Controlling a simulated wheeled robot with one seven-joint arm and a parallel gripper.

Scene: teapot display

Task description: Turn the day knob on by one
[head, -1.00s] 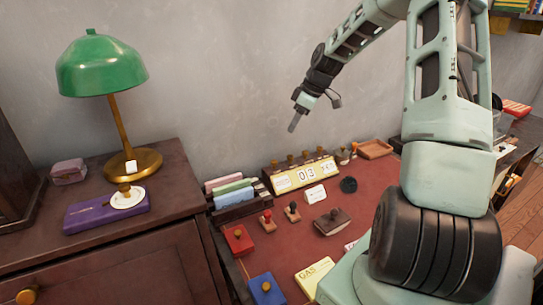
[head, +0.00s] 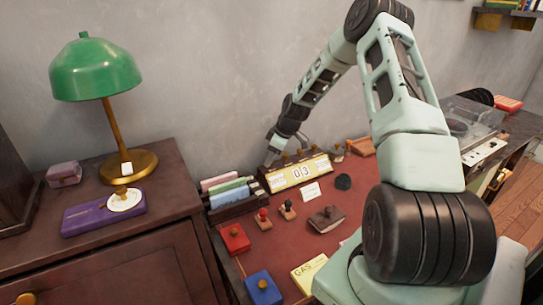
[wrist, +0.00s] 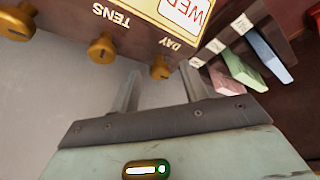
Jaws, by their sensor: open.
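The desk calendar (head: 296,177) is a dark wooden box with a yellow front on the red desk top. Brass knobs stand out of its top. In the wrist view, upside down, the day knob (wrist: 160,68) sits beside the word DAY, and the window by it reads WED. The tens knob (wrist: 102,48) is to its left. My gripper (wrist: 159,76) is open, with one finger on either side of the day knob in the picture. I cannot tell whether either finger touches it. In the head view my gripper (head: 270,160) is at the calendar's left end.
A rack with pink, green and blue cards (head: 229,191) stands close by the calendar's left end. The wall (head: 225,80) is close behind.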

